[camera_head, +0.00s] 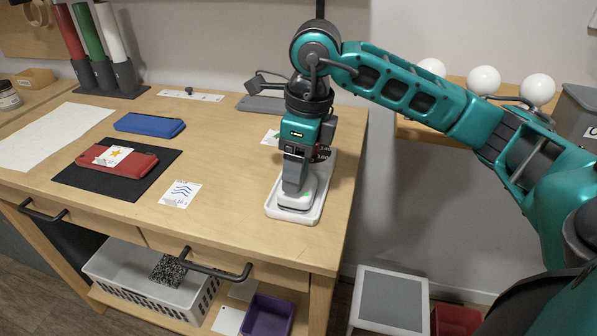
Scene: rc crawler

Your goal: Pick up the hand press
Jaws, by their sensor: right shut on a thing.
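The hand press (300,202) appears to be the low white-and-grey device with a small green mark. It sits at the right end of the wooden worktable, in or just above a shallow white tray (314,209). My right gripper (294,186) points straight down from above and is shut on the device's top. The fingers hide part of it. I cannot tell whether it touches the tray. My left gripper is not in view.
On the worktable (230,205) lie a red case (112,165) on a black mat (75,180), a blue case (149,124) and a wave-pattern card (180,194). Coloured rolls (88,40) stand at the back left. A stool (390,299) stands right of the table.

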